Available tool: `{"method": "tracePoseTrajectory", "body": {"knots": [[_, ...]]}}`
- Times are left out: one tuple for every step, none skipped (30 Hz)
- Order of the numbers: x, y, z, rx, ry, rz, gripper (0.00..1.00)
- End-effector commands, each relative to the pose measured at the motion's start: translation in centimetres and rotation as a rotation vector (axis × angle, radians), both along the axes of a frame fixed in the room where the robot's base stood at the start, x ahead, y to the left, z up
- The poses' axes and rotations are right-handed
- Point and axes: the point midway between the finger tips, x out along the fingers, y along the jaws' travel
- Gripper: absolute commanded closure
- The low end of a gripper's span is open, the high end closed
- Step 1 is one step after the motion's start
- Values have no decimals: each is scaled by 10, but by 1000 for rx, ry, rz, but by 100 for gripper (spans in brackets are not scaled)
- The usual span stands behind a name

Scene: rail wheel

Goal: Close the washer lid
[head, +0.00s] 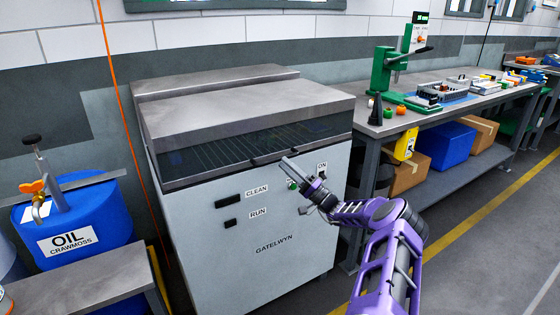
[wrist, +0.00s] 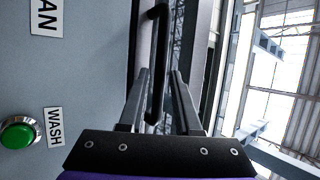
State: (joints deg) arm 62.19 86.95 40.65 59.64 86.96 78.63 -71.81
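The washer (head: 265,230) is a pale grey cabinet labelled GATELWYN, with a brushed-metal lid (head: 235,115) on top. A dark band with grid lines shows under the lid's front edge; I cannot tell whether it is a window or an opening. A black bar handle (head: 271,157) runs along the bottom of this band; it also shows in the wrist view (wrist: 160,40). My gripper (head: 289,164) is at the right part of the handle. In the wrist view my gripper (wrist: 160,73) is open, its fingers on either side of the handle, with gaps visible.
A green WASH button (wrist: 18,133) is beside the gripper on the washer front. A blue oil drum (head: 75,225) stands at left. A workbench (head: 440,100) with a green press (head: 385,75) and trays is close on the right. The floor at front right is clear.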

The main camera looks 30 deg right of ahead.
Motion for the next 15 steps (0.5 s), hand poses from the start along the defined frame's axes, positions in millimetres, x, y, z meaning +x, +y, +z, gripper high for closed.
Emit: {"method": "tracePoseTrajectory", "body": {"knots": [[-11, -6, -7, 1, 3, -3, 68], [-17, -9, -11, 1, 2, -3, 68], [-25, -13, -16, 1, 2, -4, 68], [-31, -16, -20, 1, 2, -4, 68], [-36, -19, -24, 1, 2, -3, 68], [-45, -22, -28, 2, 1, -4, 68], [-50, -25, -32, 1, 1, -4, 68], [-56, -28, -36, 1, 1, -3, 68], [-64, -31, -40, 1, 1, -3, 68], [-69, -34, -44, 1, 2, -3, 68], [-73, -36, -47, 1, 1, -3, 68], [-80, -39, -51, 2, 0, -3, 68], [-84, -41, -53, 1, 0, -2, 68], [-88, -42, -56, 1, 1, -2, 68], [-92, -45, -58, 1, 0, -2, 68]]}}
